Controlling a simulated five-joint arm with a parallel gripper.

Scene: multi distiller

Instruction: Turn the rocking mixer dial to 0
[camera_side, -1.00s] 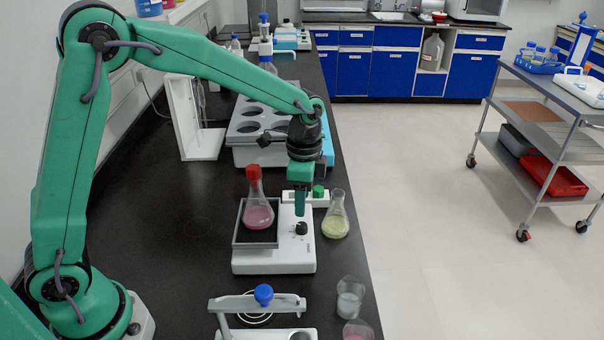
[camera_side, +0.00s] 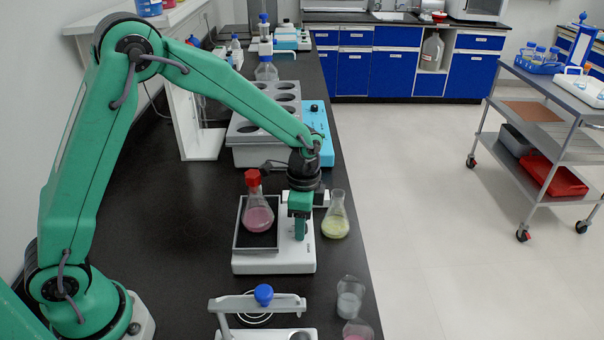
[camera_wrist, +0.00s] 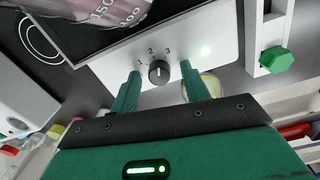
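The rocking mixer (camera_side: 275,263) is a white unit with a dark platform at its left. A red-capped flask of pink liquid (camera_side: 258,218) stands on the platform. In the wrist view its black dial (camera_wrist: 158,71) shows, with the marks 1, 2 and 3 around it; I see no 0 there, and the pointer is too small to read surely. My gripper (camera_wrist: 160,72) is open, one finger on each side of the dial, with small gaps. In the side view my gripper (camera_side: 300,228) points down over the mixer and hides the dial.
A flask of yellow liquid (camera_side: 336,220) stands just right of the mixer. A white stand with a blue knob (camera_side: 264,295) and two beakers are in front. A grey rack with round holes (camera_side: 247,153) and a blue-topped unit (camera_side: 319,130) stand behind.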

